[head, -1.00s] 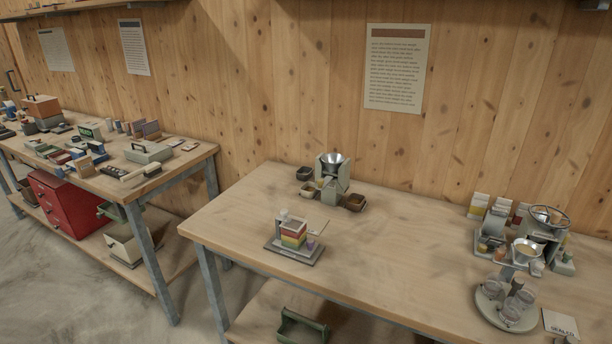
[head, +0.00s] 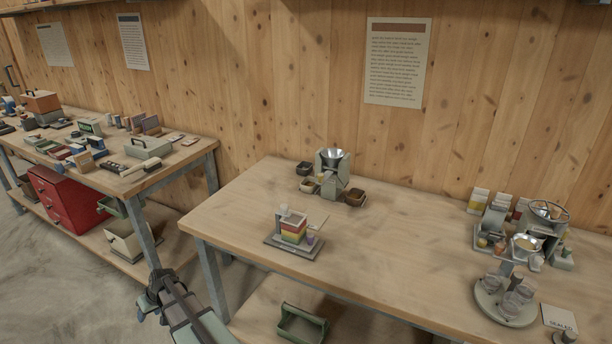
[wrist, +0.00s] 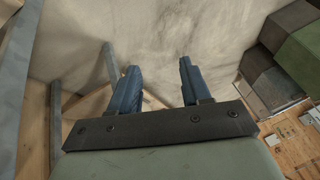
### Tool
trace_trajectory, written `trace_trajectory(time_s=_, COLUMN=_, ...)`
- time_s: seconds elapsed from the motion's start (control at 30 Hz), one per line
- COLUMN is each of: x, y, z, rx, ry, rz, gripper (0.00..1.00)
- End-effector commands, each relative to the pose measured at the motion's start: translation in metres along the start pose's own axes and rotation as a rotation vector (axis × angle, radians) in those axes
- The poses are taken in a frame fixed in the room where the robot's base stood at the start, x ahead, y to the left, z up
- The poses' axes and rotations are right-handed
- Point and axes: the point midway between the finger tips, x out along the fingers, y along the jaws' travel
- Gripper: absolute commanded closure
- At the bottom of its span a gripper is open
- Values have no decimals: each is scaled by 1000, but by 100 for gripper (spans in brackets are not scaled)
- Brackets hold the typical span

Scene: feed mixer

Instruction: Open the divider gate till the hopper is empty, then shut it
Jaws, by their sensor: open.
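A small grey machine with a silver funnel hopper (head: 334,157) stands at the back of the near workbench in the head view, with small bowls around its base. The inside of the hopper and any divider gate are too small to make out. My gripper (head: 150,306) is at the lower left of the head view, in front of the bench's left leg and below its top, well apart from the machine. In the wrist view my gripper (wrist: 157,85) shows two blue-grey fingers spread apart with nothing between them.
A layered coloured block on a grey tray (head: 294,235) stands near the bench's front edge. A carousel of glass jars (head: 505,301) and other devices stand at the right. The bench top (head: 400,235) between them is clear. A green bin (head: 302,325) sits below.

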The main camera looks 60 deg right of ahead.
Motion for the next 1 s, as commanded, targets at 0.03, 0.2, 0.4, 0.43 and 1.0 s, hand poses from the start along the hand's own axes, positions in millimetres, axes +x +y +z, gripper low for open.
trace_trajectory(time_s=0.03, x=-12, y=9, z=-28, rx=2, ry=48, rz=1, gripper=53)
trace_trajectory(time_s=0.2, x=-63, y=33, z=-104, rx=8, ry=199, rz=3, gripper=53)
trace_trajectory(time_s=0.4, x=-135, y=65, z=-186, rx=8, ry=376, rz=17, gripper=53)
trace_trajectory(time_s=0.43, x=-147, y=69, z=-197, rx=9, ry=401, rz=19, gripper=53)
trace_trajectory(time_s=1.0, x=-363, y=237, z=-237, rx=16, ry=661, rz=77, gripper=53)
